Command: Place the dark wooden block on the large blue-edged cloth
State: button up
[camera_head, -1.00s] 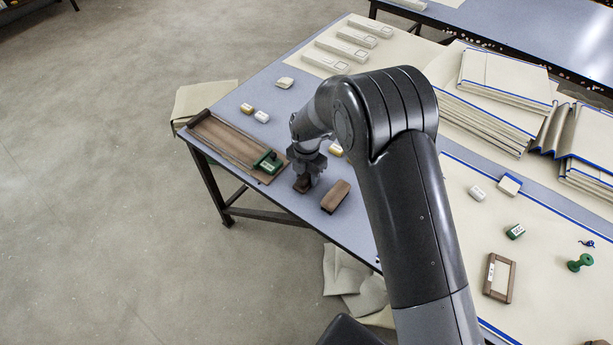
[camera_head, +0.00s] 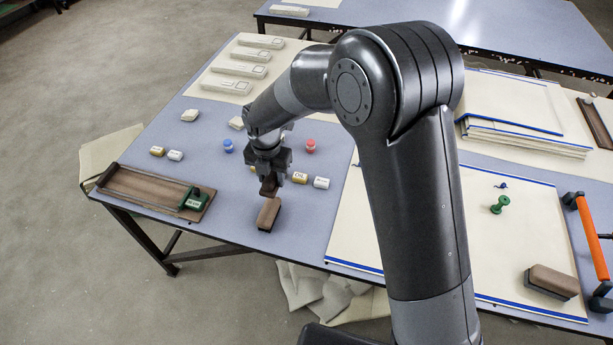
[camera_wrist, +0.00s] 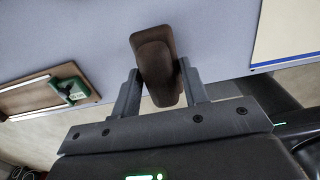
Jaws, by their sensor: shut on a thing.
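The block also shows between the fingers in the wrist view (camera_wrist: 156,70). The large blue-edged cloth (camera_head: 352,225) lies flat to the right of my gripper, partly hidden behind my arm. Its corner shows at the upper right of the wrist view (camera_wrist: 292,38).
A wooden tray (camera_head: 150,188) with a green clamp (camera_head: 196,199) lies left. Small bottles and labelled blocks (camera_head: 300,177) stand around the gripper. The cloth bears a green spool (camera_head: 499,204) and a brush-like block (camera_head: 551,281). An orange-handled tool (camera_head: 593,240) is far right. Folded cloths (camera_head: 510,105) lie behind.

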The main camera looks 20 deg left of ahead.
jog(key=w+d+r+m, duration=0.1)
jog(key=w+d+m, duration=0.1)
jog(key=d, duration=1)
jog(key=w+d+m, duration=0.1)
jog(key=d+m, duration=0.1)
jog(key=d, duration=0.9)
jog(key=s+d+m, duration=0.3)
jog(key=s+d, duration=0.2)
jog(key=d, duration=0.5)
jog(key=s+d+m, duration=0.2)
jog(key=s+d, duration=0.3)
jog(key=d, duration=0.4)
jog(key=w+a+f, duration=0.1)
jog(key=a+f, duration=0.1)
jog(key=a, duration=0.1)
jog(key=w+a+f, duration=0.1)
jog(key=a+f, duration=0.2)
jog(key=a, duration=0.1)
jog(key=w+a+f, duration=0.2)
jog(key=a, duration=0.1)
jog(key=shift+a+f, duration=0.15)
jog(key=shift+a, duration=0.05)
jog(key=shift+f, duration=1.95)
jog(key=shift+f, duration=0.1)
jog(key=o, duration=1.1)
jog(key=shift+c, duration=0.2)
